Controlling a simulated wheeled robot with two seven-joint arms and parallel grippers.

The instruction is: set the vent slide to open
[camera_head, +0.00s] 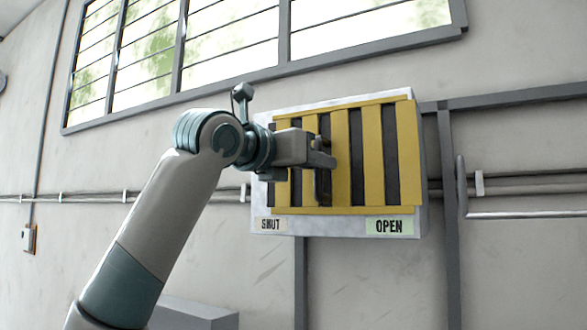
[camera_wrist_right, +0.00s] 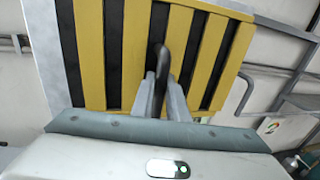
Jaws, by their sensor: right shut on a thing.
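The vent (camera_head: 340,120) is a pale wall-mounted box with yellow upright bars and dark gaps between them. Its lower edge has a SHUT label (camera_head: 270,225) at the left and a green OPEN label (camera_head: 389,226) at the right. My right gripper (camera_head: 322,166) is shut on the dark handle (camera_head: 322,188) of the vent slide, between the two labels and left of the OPEN label. In the right wrist view the handle (camera_wrist_right: 162,62) stands up between the two fingertips (camera_wrist_right: 160,95), against the yellow bars. My left gripper is not in view.
A barred window (camera_head: 230,45) runs along the wall above the vent. Pipes (camera_head: 100,198) cross the wall behind it, and a grey rail (camera_head: 520,215) stands to the right. The wall below the vent has grey upright struts (camera_head: 301,280).

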